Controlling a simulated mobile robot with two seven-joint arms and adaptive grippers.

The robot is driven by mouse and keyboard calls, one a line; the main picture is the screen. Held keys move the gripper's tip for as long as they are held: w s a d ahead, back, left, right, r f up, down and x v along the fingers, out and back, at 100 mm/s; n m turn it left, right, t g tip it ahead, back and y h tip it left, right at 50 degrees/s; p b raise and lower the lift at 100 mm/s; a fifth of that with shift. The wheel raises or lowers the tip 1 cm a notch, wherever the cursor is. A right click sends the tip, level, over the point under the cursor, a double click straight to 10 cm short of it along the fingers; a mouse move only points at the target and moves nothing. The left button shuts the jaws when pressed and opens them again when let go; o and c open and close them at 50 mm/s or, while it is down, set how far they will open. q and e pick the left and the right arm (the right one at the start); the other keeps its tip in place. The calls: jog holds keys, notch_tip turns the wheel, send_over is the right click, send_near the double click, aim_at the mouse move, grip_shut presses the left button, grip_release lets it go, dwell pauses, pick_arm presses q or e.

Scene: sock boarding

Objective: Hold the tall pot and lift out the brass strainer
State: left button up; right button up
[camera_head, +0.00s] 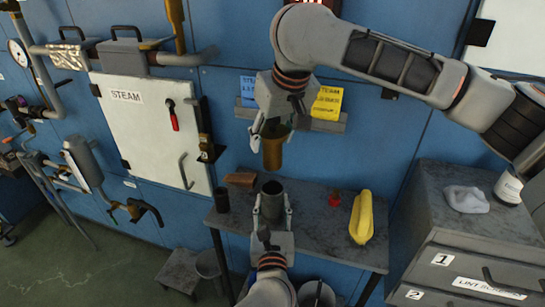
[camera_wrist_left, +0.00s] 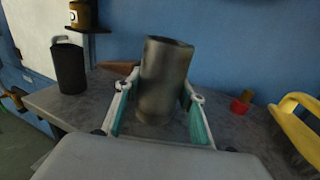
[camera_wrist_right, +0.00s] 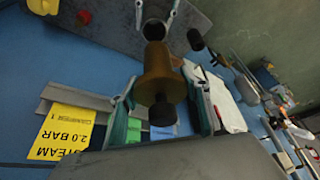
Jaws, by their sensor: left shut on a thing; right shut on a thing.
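The tall pot (camera_head: 289,214) is a dark grey metal cylinder standing upright on the grey table. My left gripper (camera_head: 271,208) is shut around its sides; in the left wrist view the pot (camera_wrist_left: 165,80) stands between the two fingers. The brass strainer (camera_head: 272,153) hangs upright above the pot, clear of its rim. My right gripper (camera_head: 272,128) is shut on the strainer's upper part. In the right wrist view the strainer (camera_wrist_right: 160,75) sits between the fingers, with the pot's dark opening (camera_wrist_right: 154,30) beyond it.
A dark cup (camera_head: 222,200) and a brown block (camera_head: 240,179) stand left of the pot. A red object (camera_head: 334,199) and a yellow item (camera_head: 361,217) lie to its right. A small shelf with blue and yellow cards (camera_head: 327,103) is on the wall behind. A grey drawer cabinet (camera_head: 450,235) stands right.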

jog(key=shift+r, duration=0.95)
pick_arm(q)
jog(key=o, duration=1.4)
